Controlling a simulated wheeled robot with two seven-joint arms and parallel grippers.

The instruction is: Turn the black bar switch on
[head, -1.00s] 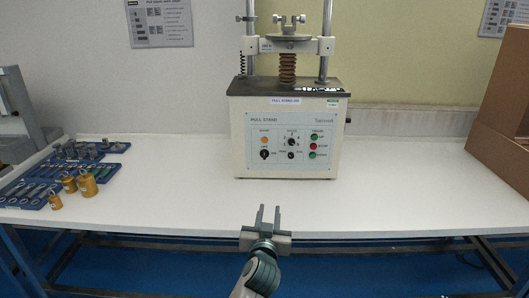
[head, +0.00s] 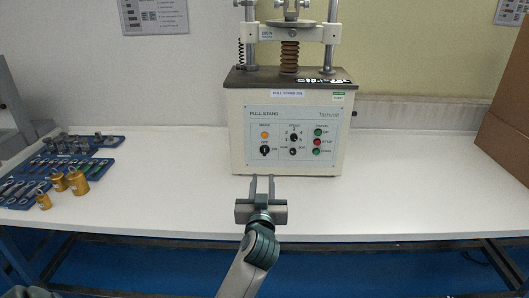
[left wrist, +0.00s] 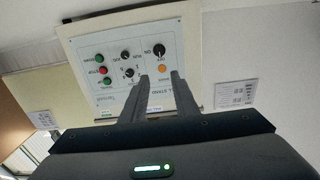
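The black bar switch (head: 264,151) is a round black knob with a bar, low on the left of the control panel (head: 292,122) of the pull stand, below an orange lamp (head: 265,135). In the left wrist view the panel is upside down, and the switch (left wrist: 159,50) shows beyond the fingertips. My left gripper (head: 262,180) is open and empty, in front of the pull stand and below the switch in the head view. In the left wrist view its fingers (left wrist: 159,77) are apart, with the orange lamp showing between their tips. My right gripper is not in view.
Other knobs (head: 293,138) and red and green buttons (head: 318,142) sit right of the switch. Blue trays (head: 97,142) and brass weights (head: 76,182) stand at the left. A cardboard box (head: 508,130) is at the right. The white table (head: 400,185) is otherwise clear.

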